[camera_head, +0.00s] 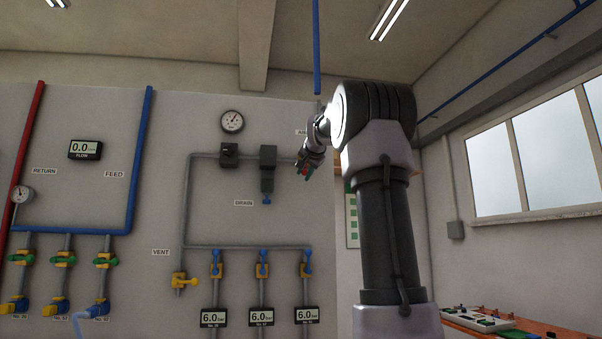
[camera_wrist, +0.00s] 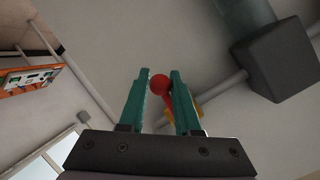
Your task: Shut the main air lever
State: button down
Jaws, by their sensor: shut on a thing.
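The main air lever has a red ball knob (camera_wrist: 160,84) and a short red shaft running to a yellow valve body (camera_wrist: 197,106) in the wrist view. My gripper (camera_wrist: 160,74) has its two green fingers on either side of the knob and is shut on it. In the head view my gripper (camera_head: 308,172) is at the wall panel, below the partly hidden AIR label (camera_head: 301,132). A bit of the red lever (camera_head: 305,170) shows between the fingers there. My arm and gripper hide most of the valve, so its exact angle cannot be told.
A dark filter unit (camera_head: 267,168) stands on the pipe left of my gripper; a dark block (camera_wrist: 278,60) is close by in the wrist view. A blue pipe (camera_head: 316,50) comes down above. Blue-handled valves (camera_head: 262,263) and displays are lower on the panel.

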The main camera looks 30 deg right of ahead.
jog(key=shift+s+d+n+h, duration=0.1)
jog(key=shift+d+n+h, duration=0.25)
jog(key=shift+n, duration=0.25)
jog(key=c, duration=0.6)
grip_release()
jog(key=shift+d, duration=0.1)
jog(key=v, duration=1.1)
